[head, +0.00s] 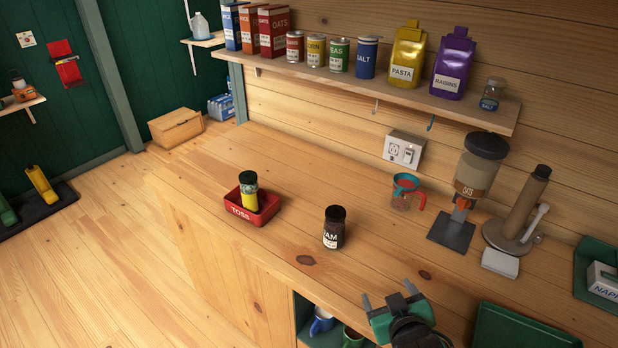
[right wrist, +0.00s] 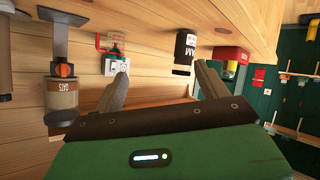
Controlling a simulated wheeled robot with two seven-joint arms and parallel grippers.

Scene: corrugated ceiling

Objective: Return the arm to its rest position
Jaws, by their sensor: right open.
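My right gripper (head: 391,295) is at the front edge of the wooden counter (head: 290,205), low in the head view. Its two fingers are spread apart with nothing between them. In the right wrist view the open fingers (right wrist: 160,88) also show, with a gap between them. A dark jar with a black lid (head: 334,228) stands upright on the counter, apart from the gripper; its label is partly readable as "AM". It also shows in the right wrist view (right wrist: 185,48). My left gripper does not show.
A red "TOSS" tray (head: 262,214) holds a yellow-labelled jar (head: 248,191). A measuring cup (head: 403,192), an oats dispenser (head: 474,175) and a grey-brown press (head: 524,210) stand at the back right. A green tray (head: 520,328) lies right of the gripper. A shelf (head: 420,96) with food packages hangs above.

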